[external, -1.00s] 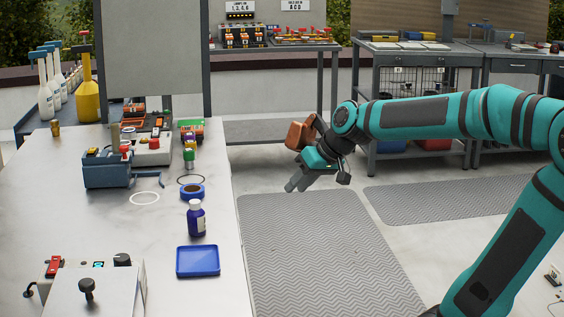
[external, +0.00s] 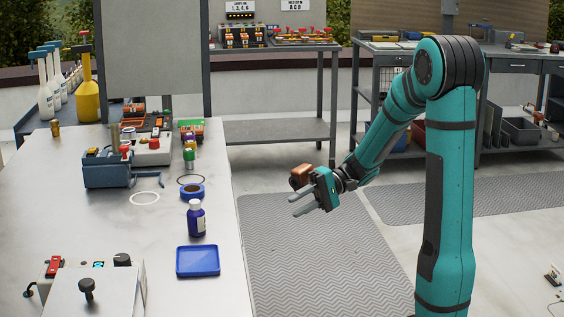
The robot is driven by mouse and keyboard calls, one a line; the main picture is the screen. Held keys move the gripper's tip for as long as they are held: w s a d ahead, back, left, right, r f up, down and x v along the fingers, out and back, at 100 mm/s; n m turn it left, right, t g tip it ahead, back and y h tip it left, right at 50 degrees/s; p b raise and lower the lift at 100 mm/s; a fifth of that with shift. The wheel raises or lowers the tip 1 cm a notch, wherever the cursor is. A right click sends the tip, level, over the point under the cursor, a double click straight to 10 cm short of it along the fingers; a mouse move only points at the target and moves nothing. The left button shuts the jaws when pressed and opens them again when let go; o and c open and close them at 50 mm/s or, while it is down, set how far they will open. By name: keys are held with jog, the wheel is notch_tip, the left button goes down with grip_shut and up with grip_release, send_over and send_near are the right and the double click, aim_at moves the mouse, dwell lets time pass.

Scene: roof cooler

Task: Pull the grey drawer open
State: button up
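My gripper (external: 297,204) hangs in the air over the grey floor mat, right of the white workbench (external: 60,215). Its two fingers point left toward the bench, with a gap between them and nothing held. On the bench stands a small blue-grey box (external: 107,172) with a bar handle (external: 148,179) at its right side; my gripper is well apart from it. A grey drawer front (external: 514,66) also shows under the back right table. I cannot tell for certain which is the grey drawer.
On the bench, a blue bottle (external: 196,218), a blue tape roll (external: 192,191), a green-capped bottle (external: 189,155) and a blue tray (external: 198,261) stand near its right edge. A box with a black knob (external: 87,287) is in front. The floor mat (external: 320,265) is clear.

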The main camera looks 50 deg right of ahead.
jog(key=w+r+x, duration=0.1)
jog(key=x, duration=1.5)
jog(key=shift+t+y, duration=0.3)
jog(key=shift+a+f, duration=0.1)
jog(key=shift+a, duration=0.05)
grip_shut()
